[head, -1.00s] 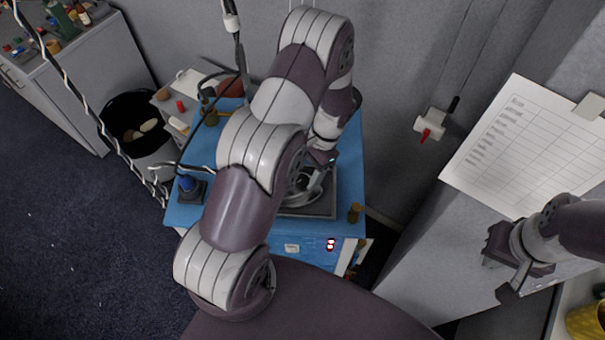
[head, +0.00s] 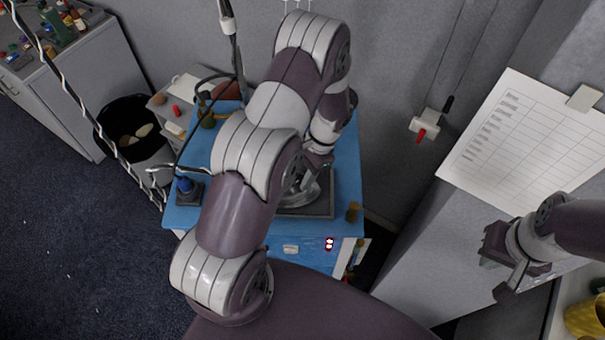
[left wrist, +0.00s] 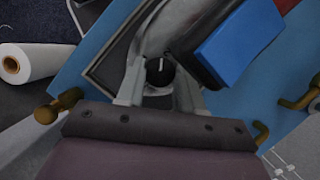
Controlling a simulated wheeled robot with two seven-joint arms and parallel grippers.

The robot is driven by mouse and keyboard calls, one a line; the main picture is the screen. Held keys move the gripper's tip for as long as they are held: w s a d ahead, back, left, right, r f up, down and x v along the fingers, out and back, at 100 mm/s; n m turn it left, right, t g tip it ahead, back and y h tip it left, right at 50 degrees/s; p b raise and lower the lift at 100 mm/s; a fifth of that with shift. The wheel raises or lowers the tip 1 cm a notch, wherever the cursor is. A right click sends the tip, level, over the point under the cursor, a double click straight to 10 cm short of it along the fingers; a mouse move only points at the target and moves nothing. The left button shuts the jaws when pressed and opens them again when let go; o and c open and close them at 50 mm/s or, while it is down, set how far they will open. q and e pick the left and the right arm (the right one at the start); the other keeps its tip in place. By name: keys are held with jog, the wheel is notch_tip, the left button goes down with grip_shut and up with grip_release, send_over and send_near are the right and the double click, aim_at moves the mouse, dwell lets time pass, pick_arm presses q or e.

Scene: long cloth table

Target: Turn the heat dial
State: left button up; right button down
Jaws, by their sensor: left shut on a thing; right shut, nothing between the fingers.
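The heat dial (left wrist: 160,72) is a small dark round knob with a white line, seen in the left wrist view. The line points nearly straight up in that picture. My left gripper (left wrist: 158,80) is shut on the dial, one pale finger on either side. The dial is on a grey metal device (head: 298,193) that stands on a dark tray (head: 318,210) on the blue table top (head: 345,150). In the head view my left arm covers the dial and much of the device. My right gripper (head: 508,284) is shut and empty at the right.
Brass-coloured pegs (head: 352,212) stand at the table edges. A wall switch with a red lever (head: 424,125) and a paper chart (head: 525,140) are to the right. Cables hang at left.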

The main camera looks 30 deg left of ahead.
pick_arm(q)
jog(key=m+t+y+b, duration=0.1)
jog(key=m, duration=0.3)
jog(key=shift+d+f+b, duration=0.1)
jog(key=shift+d+b, duration=0.05)
jog(key=shift+b, duration=0.2)
jog(key=m+t+y+b, duration=0.1)
jog(key=m, duration=0.3)
jog(key=shift+s+b, duration=0.1)
jog(key=shift+b, duration=0.2)
jog(key=m+t+b, duration=0.1)
jog(key=m, duration=0.1)
jog(key=m+t+b, duration=0.1)
jog(key=m, duration=0.1)
jog(key=shift+s+d, duration=0.1)
jog(key=shift+s, duration=0.1)
jog(key=shift+s+m+t+b, duration=0.1)
jog(key=shift+m+t+b, duration=0.85)
jog(key=shift+m, duration=0.95)
jog(key=o, duration=1)
jog(key=shift+o, duration=0.2)
